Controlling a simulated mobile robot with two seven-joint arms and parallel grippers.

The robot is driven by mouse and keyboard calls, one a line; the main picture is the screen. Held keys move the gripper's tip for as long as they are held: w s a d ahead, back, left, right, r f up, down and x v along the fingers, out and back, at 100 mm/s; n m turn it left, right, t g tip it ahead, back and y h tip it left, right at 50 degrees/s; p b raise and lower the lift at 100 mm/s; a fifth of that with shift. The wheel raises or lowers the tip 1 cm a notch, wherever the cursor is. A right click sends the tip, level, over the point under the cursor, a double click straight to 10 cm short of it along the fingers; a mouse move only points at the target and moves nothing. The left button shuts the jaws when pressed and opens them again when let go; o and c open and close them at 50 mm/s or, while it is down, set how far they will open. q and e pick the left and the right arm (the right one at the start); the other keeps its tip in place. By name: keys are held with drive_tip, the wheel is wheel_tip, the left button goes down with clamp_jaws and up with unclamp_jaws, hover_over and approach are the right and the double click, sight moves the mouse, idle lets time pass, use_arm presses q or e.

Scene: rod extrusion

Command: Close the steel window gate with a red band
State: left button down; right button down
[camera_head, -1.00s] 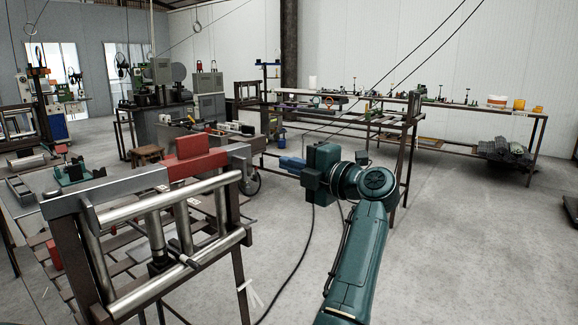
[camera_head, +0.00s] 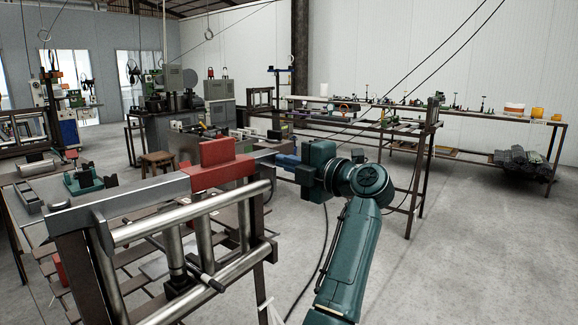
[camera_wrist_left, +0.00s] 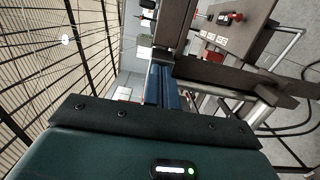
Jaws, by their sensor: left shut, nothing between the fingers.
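The gate is a grey steel bar (camera_head: 125,198) with a wide red band (camera_head: 217,170), lying along the top of a dark frame with polished tubes (camera_head: 190,218). The bar runs from lower left to upper right. My left gripper (camera_head: 284,161) has blue fingers, shut and empty, at the right end of the bar. Whether they touch it I cannot tell. In the left wrist view the blue fingers (camera_wrist_left: 165,88) lie beside a dark steel post (camera_wrist_left: 170,28). My right gripper is in neither view.
A dark stand with a crossbeam and a bright tube (camera_wrist_left: 262,108) is close to the gripper in the wrist view. A long workbench (camera_head: 480,112) with small parts stands behind at the right. A wooden stool (camera_head: 158,160) is behind the frame.

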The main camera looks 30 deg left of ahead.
sight(271, 151)
use_arm(q)
drive_tip(key=shift+a, duration=0.1)
idle(0.3)
drive_tip(key=a+g, duration=0.1)
drive_tip(key=a, duration=0.1)
drive_tip(key=w+a+n+g+p, duration=0.1)
drive_tip(key=a, duration=0.1)
drive_tip(key=shift+w+a+r+n, duration=0.15)
drive_tip(key=shift+a+n, duration=0.15)
drive_tip(key=shift+a, duration=0.1)
drive_tip(key=shift+r, duration=0.1)
drive_tip(key=shift+y, duration=0.3)
